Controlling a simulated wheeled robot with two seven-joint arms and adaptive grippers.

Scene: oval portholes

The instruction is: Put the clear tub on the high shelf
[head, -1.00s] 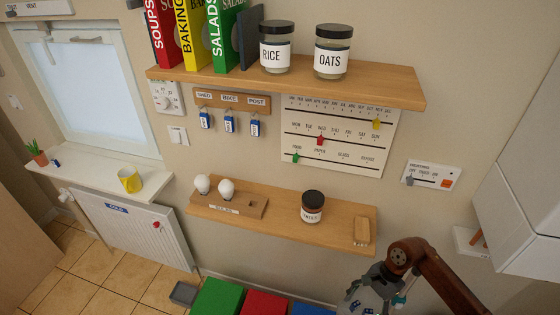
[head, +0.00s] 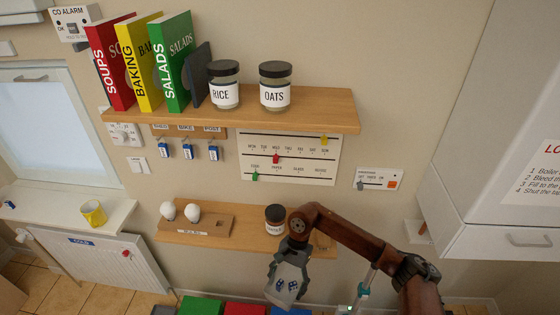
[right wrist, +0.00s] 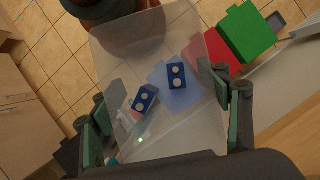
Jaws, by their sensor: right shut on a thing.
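The clear tub (head: 289,287) is a see-through container with small blue pieces with white dots showing in it. My right gripper (head: 290,262) is shut on the tub and holds it in the air in front of the low shelf, well below the high shelf (head: 325,111). In the right wrist view the tub (right wrist: 150,60) sits between the two fingers, with two blue pieces (right wrist: 176,84) visible through it. The high shelf is a wooden board; its right end, beside the oats jar (head: 275,88), is bare. My left gripper is not in view.
Books (head: 172,62) and a rice jar (head: 223,86) also stand on the high shelf. Below it hang a key rack (head: 187,131) and a calendar board (head: 290,158). The low shelf (head: 180,236) holds bulbs and a dark-lidded jar (head: 275,217). A white cabinet (head: 490,160) stands at right.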

